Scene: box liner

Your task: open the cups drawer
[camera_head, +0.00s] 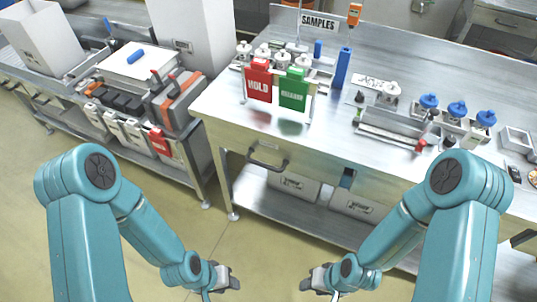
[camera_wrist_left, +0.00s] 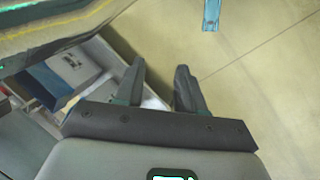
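A steel drawer front with a dark bar handle (camera_head: 268,161) is set under the left part of the steel workbench (camera_head: 330,140), and it looks closed. I cannot read any cups label on it. My left gripper (camera_head: 228,281) is low over the floor in front of the bench, below the handle in the picture and apart from it. In the left wrist view its two dark fingers (camera_wrist_left: 157,84) are spread with nothing between them. My right gripper (camera_head: 310,281) is beside it to the right, touching nothing visible; its finger gap is too small to judge.
Labelled grey bins (camera_head: 293,184) sit on the shelf under the bench. Red HOLD (camera_head: 258,83) and green (camera_head: 293,90) holders stand on the bench above the drawer. A second bench (camera_head: 190,150) with equipment stands left. The floor (camera_head: 225,240) in front is clear.

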